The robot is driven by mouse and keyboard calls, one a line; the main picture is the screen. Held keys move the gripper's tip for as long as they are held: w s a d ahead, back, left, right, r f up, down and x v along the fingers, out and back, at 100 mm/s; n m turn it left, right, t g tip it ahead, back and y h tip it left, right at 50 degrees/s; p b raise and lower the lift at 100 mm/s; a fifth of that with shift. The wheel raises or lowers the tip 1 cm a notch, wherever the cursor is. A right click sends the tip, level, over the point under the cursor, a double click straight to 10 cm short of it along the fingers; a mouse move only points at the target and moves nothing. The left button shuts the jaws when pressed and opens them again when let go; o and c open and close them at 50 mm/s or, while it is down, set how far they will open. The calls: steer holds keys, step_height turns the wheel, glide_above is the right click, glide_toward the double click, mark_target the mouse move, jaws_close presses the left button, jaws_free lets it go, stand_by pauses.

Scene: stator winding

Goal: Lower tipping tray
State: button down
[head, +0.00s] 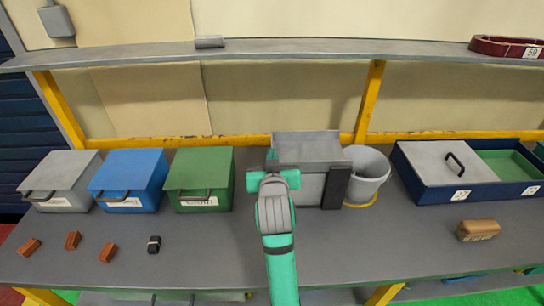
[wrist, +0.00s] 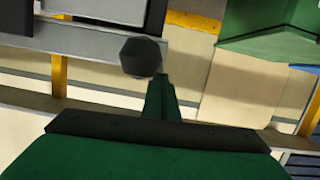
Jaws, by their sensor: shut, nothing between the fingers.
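The tipping tray is most likely the grey box-like unit (head: 307,150) at the middle back of the bench, with a sloping grey top and a dark upright strip (head: 336,187) at its right front. My gripper (wrist: 163,88) shows in the wrist view with its green fingers together and empty. The fingertips are close to a dark faceted knob (wrist: 141,57) beside the grey unit (wrist: 75,42); I cannot tell whether they touch it. In the head view my arm covers the unit's left front, and my fingertips are hidden there.
A green box (head: 200,172), a blue box (head: 130,172) and a grey box (head: 60,172) stand left. A grey bucket (head: 368,174) adjoins the unit at right. A navy tray (head: 429,194) and a tan block (head: 478,230) lie further right. Small bricks (head: 73,240) lie front left.

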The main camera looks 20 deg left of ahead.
steer(key=s+d+r, duration=0.4)
steer(key=s+r, duration=0.2)
steer(key=s, duration=0.3)
steer(key=shift+r, duration=0.2)
steer(key=shift+w, duration=0.1)
